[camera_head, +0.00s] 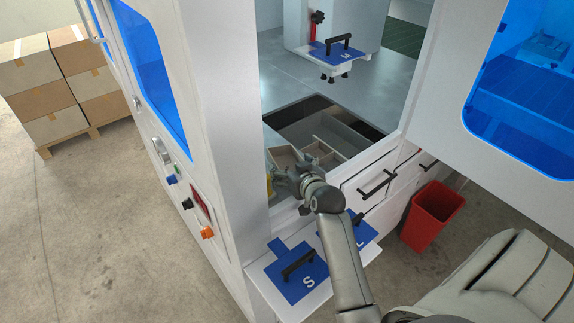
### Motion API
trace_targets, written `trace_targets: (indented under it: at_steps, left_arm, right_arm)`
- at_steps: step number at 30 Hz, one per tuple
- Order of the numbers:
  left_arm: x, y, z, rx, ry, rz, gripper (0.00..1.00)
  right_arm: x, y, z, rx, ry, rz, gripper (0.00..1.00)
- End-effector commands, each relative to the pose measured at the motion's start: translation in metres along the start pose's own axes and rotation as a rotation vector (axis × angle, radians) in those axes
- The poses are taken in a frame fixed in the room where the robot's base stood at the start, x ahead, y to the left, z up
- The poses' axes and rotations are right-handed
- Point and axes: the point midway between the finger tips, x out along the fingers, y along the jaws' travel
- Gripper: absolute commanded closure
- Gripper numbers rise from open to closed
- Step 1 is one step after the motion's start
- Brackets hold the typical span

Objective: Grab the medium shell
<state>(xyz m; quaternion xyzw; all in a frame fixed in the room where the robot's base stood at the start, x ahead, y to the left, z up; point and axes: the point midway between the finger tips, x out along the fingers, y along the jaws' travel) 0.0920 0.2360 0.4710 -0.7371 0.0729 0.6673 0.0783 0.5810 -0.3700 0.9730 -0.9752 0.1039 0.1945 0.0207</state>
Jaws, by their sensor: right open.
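A blue plate marked M (328,57) with a black handle is mounted on a white block inside the machine, above the metal deck. Beige open box-like pieces (322,150) lie in the recess of the deck, partly hidden by my right gripper. I cannot tell from looks which piece is the medium shell. My right gripper (284,174) is open inside the machine opening, at the near edge of these pieces. I cannot tell whether it touches one. My left gripper is not in view.
Blue plates marked S (297,276) and L (365,232) lie on a white shelf below my right arm. White drawers (378,183) and a red bin (433,213) stand to the right. The machine's left post (226,130) borders the opening. Stacked boxes (62,80) stand far left.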

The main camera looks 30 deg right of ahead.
Motion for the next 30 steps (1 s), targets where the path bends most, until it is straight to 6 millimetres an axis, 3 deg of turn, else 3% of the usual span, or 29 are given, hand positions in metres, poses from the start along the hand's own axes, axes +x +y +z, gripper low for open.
trace_targets:
  at_steps: [4,12,23,30]
  left_arm:
    - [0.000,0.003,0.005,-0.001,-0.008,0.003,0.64]
    - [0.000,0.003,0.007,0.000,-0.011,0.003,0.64]
    - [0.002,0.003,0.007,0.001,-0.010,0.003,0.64]
    - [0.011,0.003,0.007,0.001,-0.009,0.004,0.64]
  right_arm:
    - [0.000,0.000,0.000,0.000,0.000,0.000,0.16]
    - [0.000,0.000,0.000,0.000,0.001,0.000,0.48]
    - [-0.002,0.000,-0.005,-0.001,0.003,0.000,0.48]
    - [-0.015,0.004,-0.033,-0.003,0.007,0.002,0.48]
